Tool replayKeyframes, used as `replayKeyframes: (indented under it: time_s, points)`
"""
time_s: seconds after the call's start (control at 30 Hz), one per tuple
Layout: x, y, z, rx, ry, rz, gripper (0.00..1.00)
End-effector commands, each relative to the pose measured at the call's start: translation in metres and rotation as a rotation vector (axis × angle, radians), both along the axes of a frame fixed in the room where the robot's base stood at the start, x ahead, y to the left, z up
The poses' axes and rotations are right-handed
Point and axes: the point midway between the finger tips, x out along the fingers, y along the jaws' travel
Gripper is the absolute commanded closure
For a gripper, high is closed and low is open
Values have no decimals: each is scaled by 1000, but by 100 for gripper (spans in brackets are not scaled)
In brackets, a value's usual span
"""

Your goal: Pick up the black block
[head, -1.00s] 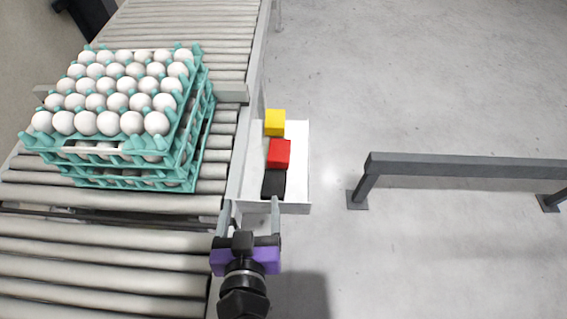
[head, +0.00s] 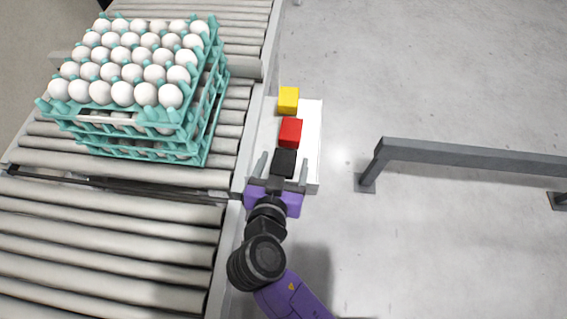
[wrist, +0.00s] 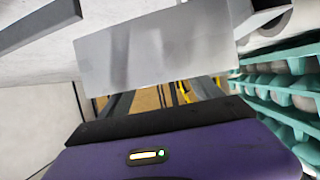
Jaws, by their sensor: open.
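The black block (head: 285,161) lies at the near end of a white shelf (head: 309,140), in line with a red block (head: 290,132) and a yellow block (head: 288,100). In the head view my gripper (head: 283,158) is open, one finger on the block's left and one on its right. I cannot tell its height over the shelf or whether the fingers touch the block. In the wrist view my purple gripper body (wrist: 180,150) fills the bottom, a pale grey panel covers the middle, and I cannot make out the black block.
A roller conveyor (head: 110,235) runs along the left, beside the shelf. Stacked teal egg trays (head: 215,120) with white eggs stand on it and show at right in the wrist view (wrist: 285,115). A grey rail (head: 470,157) stands right. The floor between is clear.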

Motion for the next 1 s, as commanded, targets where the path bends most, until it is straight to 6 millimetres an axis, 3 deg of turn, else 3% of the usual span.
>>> replayKeyframes:
  time_s: [0.23, 0.57, 0.93, 1.0]
  points:
    - [32, -1, -12, -1, -1, -2, 25]
    - [38, -2, -16, 0, 0, 0, 25]
    - [38, -2, -16, 0, -1, 0, 98]
    - [38, -1, -15, 1, -2, 1, 100]
